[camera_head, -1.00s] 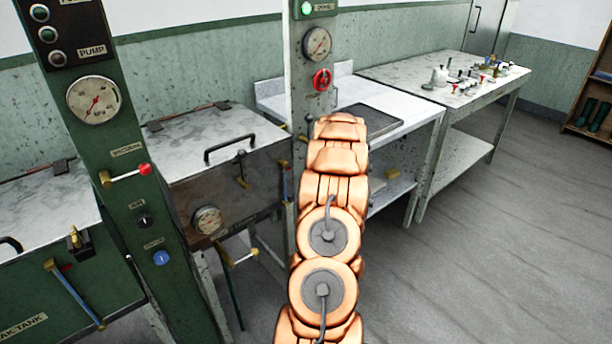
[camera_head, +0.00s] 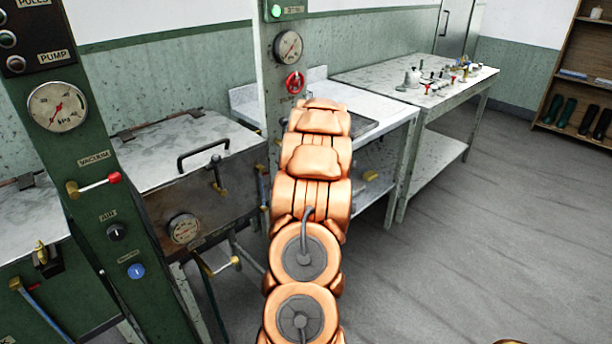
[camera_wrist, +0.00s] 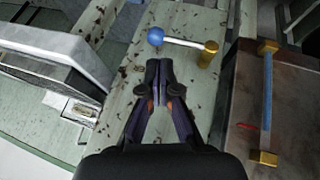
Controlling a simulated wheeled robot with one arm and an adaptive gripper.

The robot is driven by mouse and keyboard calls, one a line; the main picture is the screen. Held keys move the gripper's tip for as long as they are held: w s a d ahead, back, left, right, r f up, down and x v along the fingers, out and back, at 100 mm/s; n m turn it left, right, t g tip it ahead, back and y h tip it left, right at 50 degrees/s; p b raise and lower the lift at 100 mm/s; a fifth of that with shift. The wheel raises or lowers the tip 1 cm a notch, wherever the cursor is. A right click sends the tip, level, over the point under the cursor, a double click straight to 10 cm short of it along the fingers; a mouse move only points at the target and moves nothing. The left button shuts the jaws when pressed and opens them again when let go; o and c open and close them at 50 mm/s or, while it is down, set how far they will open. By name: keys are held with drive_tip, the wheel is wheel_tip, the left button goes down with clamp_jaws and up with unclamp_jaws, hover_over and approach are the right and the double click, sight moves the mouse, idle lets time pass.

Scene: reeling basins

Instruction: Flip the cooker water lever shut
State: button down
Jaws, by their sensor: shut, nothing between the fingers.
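In the wrist view, a lever with a blue ball knob (camera_wrist: 155,36), a white rod and a brass pivot (camera_wrist: 209,48) is mounted on a worn pale green post (camera_wrist: 187,20). Its rod lies nearly crosswise in the picture, knob to the left. No label on it is readable. My gripper (camera_wrist: 157,64) is shut and empty, its fingertips just below the blue knob in the picture, seemingly apart from it. In the head view, my arm hides the gripper and this lever. The cooker (camera_head: 165,195) appears to be the lidded metal box with a black handle and gauge.
A green column (camera_head: 85,150) at the left carries a red-knobbed vacuum lever (camera_head: 95,184). A red handwheel (camera_head: 293,82) sits on the pale post. In the wrist view, a blue tube (camera_wrist: 267,95) with brass ends stands at the right. The floor at right is clear.

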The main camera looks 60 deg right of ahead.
drive_tip(key=b+v, duration=0.1)
drive_tip(key=v, duration=0.5)
drive_tip(key=shift+a+r, duration=0.2)
drive_tip(key=shift+r, duration=0.05)
idle(0.5)
drive_tip(key=w+a+r+n+y+p, duration=0.15)
drive_tip(key=w+a, duration=0.35)
drive_tip(key=a, duration=0.5)
drive_tip(key=w+a+r+y+p, duration=0.1)
drive_tip(key=w+a+r, duration=0.25)
drive_tip(key=a, duration=0.65)
drive_tip(key=a+r+g+y+p, duration=0.1)
drive_tip(key=a+r+y, duration=0.15)
drive_tip(key=a, duration=1.55)
drive_tip(key=s+a+r+n+g+p, duration=0.1)
drive_tip(key=s+a, duration=0.3)
drive_tip(key=a, duration=0.5)
drive_tip(key=s+a+r+g+p, duration=0.1)
drive_tip(key=s+a, duration=0.4)
drive_tip(key=a, duration=0.4)
drive_tip(key=s+a+g+p, duration=0.1)
drive_tip(key=s+a, duration=0.2)
drive_tip(key=s, duration=0.5)
drive_tip(key=s+a+g+p, duration=0.1)
drive_tip(key=s+a+g, duration=0.1)
drive_tip(key=s+a, duration=0.2)
drive_tip(key=shift+s, duration=1.85)
